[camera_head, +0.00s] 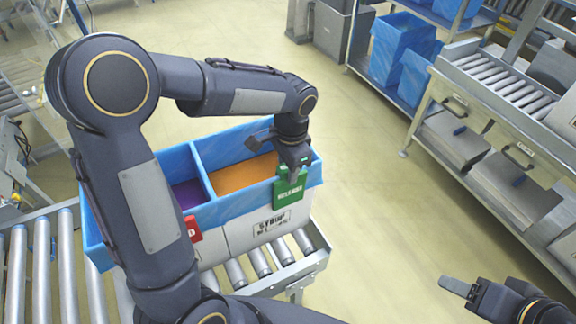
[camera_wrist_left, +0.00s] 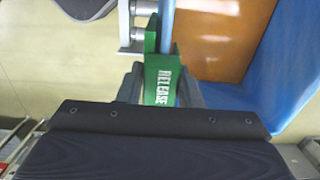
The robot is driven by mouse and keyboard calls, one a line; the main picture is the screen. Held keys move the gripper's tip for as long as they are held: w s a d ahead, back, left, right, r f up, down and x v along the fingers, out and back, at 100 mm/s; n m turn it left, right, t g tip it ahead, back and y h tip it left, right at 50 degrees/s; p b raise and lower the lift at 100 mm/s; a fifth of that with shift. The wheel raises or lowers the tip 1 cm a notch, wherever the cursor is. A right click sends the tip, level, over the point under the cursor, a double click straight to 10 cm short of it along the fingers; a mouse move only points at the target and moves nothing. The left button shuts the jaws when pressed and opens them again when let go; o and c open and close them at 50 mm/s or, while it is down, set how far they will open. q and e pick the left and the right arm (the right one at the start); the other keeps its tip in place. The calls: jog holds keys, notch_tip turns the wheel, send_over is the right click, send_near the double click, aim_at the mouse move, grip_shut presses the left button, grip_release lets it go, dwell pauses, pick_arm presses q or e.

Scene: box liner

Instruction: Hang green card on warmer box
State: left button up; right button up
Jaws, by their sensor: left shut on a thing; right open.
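A green card (camera_head: 290,187) with white lettering is at the front rim of the right blue-lined box (camera_head: 270,228), the one with orange contents (camera_head: 243,174). My left gripper (camera_head: 293,163) is shut on the card from above. In the left wrist view the green card (camera_wrist_left: 163,85) reads RELEASE and sits between the fingers (camera_wrist_left: 160,85). Its green parts show on both sides of the blue rim there; whether its weight rests on the rim I cannot tell. The left box holds purple contents (camera_head: 188,195), partly hidden by my arm. My right gripper (camera_head: 458,287) is open and empty at lower right.
A red card (camera_head: 193,230) hangs on the left box's front. The boxes stand on a roller conveyor (camera_head: 262,262). A metal rack (camera_head: 470,150) with bins and blue-lined boxes (camera_head: 400,45) stands at the right. The floor between is clear.

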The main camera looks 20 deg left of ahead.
pick_arm(q)
jog(key=o, duration=0.9)
jog(key=shift+r, duration=0.1)
notch_tip(320, 180, up, 8)
jog(key=shift+w+d+f, duration=0.1)
jog(key=shift+d+f, duration=0.05)
jog(key=shift+f, duration=0.05)
jog(key=s+a+n+t+h, duration=0.1)
jog(key=s+n+t, duration=0.1)
jog(key=s, duration=0.4)
jog(key=s+a+n+t+h, duration=0.1)
jog(key=s+n+t, duration=0.1)
jog(key=s+n, duration=0.2)
jog(key=s+a+n+t+h, duration=0.2)
jog(key=s+n, duration=0.2)
jog(key=s, duration=0.5)
jog(key=shift+s+f, duration=0.2)
jog(key=shift+s, duration=0.1)
